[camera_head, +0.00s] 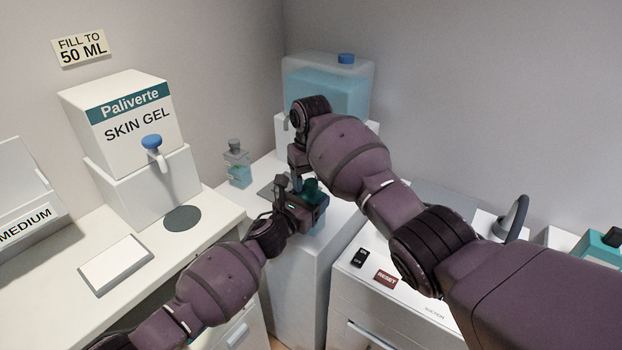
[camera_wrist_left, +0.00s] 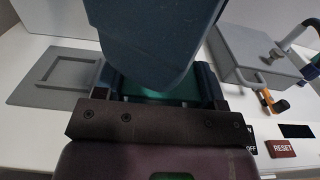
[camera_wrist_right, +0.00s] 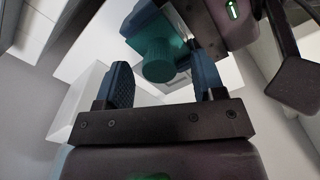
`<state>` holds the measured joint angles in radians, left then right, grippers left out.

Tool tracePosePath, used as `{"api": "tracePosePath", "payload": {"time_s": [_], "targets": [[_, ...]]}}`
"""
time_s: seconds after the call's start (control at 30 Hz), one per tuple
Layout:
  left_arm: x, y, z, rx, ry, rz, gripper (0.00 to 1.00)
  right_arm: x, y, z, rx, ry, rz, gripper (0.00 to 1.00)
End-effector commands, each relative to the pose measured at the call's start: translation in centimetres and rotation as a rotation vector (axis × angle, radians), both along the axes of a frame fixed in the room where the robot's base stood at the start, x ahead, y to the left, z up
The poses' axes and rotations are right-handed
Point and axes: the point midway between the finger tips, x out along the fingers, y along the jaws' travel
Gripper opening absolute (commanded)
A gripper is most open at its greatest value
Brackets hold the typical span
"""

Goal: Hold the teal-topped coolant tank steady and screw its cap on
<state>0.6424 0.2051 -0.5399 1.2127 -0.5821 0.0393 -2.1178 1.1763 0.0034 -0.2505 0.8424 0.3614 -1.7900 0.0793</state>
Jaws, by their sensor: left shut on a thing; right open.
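The coolant tank (camera_head: 317,225) is mostly hidden by my left gripper (camera_head: 300,203), which is shut on it over the white cabinet. A green-teal cap (camera_head: 312,187) shows at its top; in the right wrist view the ribbed, round cap (camera_wrist_right: 160,62) appears at the tank's top, but I cannot tell whether it is seated. In the left wrist view a strip of teal (camera_wrist_left: 150,88) shows between the fingers, partly covered by a dark blue shape. My right gripper (camera_wrist_right: 162,80) is open, its fingertips to either side of the cap and apart from it.
A small bottle with a grey top (camera_head: 238,165) stands on the left, near a skin gel dispenser (camera_head: 135,115). A blue-filled tank with a blue cap (camera_head: 330,85) stands behind. A panel with a red RESET button (camera_head: 385,278) is at the right. My two arms are close together.

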Motion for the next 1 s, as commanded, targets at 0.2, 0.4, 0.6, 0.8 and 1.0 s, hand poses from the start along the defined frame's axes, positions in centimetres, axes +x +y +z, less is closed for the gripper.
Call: {"api": "tracePosePath", "payload": {"time_s": [0.2, 0.4, 0.6, 0.8, 1.0], "targets": [[0.0, 0.0, 0.0, 0.001, 0.001, 0.001, 0.00, 0.1, 0.0, 2.8, 0.001, -0.005, 0.001, 0.63], [0.0, 0.0, 0.0, 0.001, 0.001, 0.001, 0.00, 0.1, 0.0, 6.8, 0.001, -0.005, 0.000, 0.63], [0.0, 0.0, 0.0, 0.001, 0.001, 0.001, 0.00, 0.0, 0.0, 10.0, 0.001, -0.003, -0.001, 0.63], [0.0, 0.0, 0.0, 0.001, 0.001, 0.001, 0.00, 0.0, 0.0, 11.6, 0.001, -0.002, 0.000, 0.63], [0.0, 0.0, 0.0, 0.001, 0.001, 0.001, 0.00, 0.0, 0.0, 11.9, 0.000, -0.001, 0.000, 0.63]]}}
